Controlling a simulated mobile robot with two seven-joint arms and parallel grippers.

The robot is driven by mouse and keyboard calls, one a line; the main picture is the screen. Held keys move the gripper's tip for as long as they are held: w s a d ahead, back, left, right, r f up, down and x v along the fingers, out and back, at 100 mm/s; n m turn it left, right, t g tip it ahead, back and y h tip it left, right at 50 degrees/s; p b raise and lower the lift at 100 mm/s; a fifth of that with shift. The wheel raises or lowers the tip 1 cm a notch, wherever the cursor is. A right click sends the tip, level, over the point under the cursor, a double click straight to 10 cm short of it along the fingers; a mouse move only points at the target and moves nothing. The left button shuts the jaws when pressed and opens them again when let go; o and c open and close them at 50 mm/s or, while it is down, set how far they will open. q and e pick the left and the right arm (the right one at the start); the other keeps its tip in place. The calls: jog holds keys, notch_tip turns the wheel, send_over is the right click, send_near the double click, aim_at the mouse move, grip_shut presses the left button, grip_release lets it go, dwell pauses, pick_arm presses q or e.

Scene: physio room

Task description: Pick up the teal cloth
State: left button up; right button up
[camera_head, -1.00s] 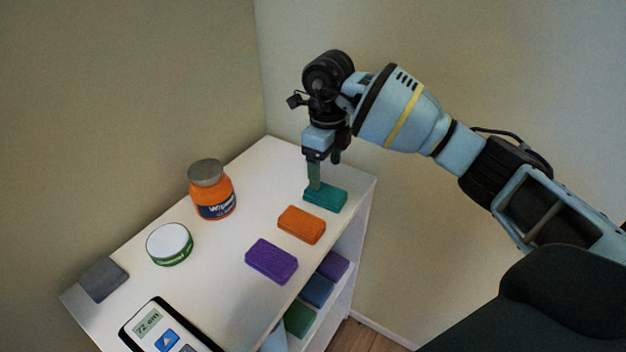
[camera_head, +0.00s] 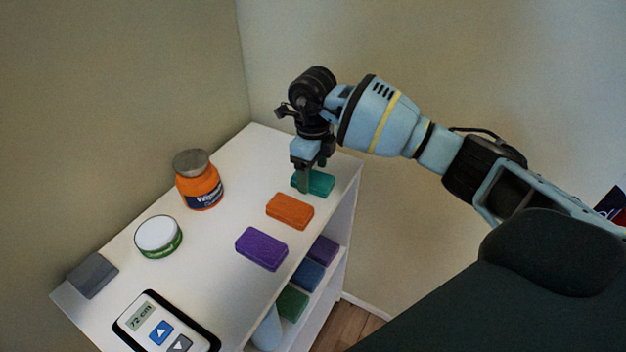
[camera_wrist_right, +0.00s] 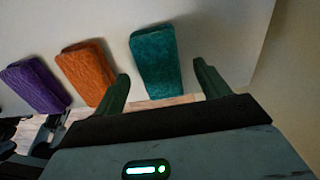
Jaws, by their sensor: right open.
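The teal cloth (camera_head: 318,184) is a folded block lying near the far right end of the white shelf top. My right gripper (camera_head: 312,190) is over it, pointing down, and partly hides it in the head view. In the right wrist view the teal cloth (camera_wrist_right: 157,60) lies ahead of and between the two open fingers of the right gripper (camera_wrist_right: 163,90), with nothing held. Whether the fingertips are level with the cloth is hard to tell. My left gripper is not in view.
Beside the teal cloth lie an orange cloth (camera_head: 289,211) and a purple cloth (camera_head: 261,249). An orange jar (camera_head: 199,187), a white-lidded tub (camera_head: 158,237), a grey block (camera_head: 93,276) and a display device (camera_head: 160,325) also stand on the white shelf unit (camera_head: 215,262). More folded cloths sit on the lower shelf.

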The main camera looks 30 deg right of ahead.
jog(key=shift+f, duration=0.95)
jog(key=c, duration=1.1)
jog(key=shift+o, duration=0.2)
jog(key=shift+r, duration=0.15)
jog(key=shift+r, duration=0.5)
jog(key=shift+s+a+r, duration=0.1)
jog(key=shift+s+r, duration=0.1)
jog(key=shift+r, duration=0.4)
jog(key=shift+s+a+r, duration=0.1)
jog(key=shift+s+r, duration=0.05)
jog(key=shift+r, duration=0.45)
jog(key=s+a+r, duration=0.1)
jog(key=s+a, duration=0.3)
jog(key=s, duration=1)
jog(key=shift+s+r, duration=0.2)
jog(key=shift+s, duration=0.15)
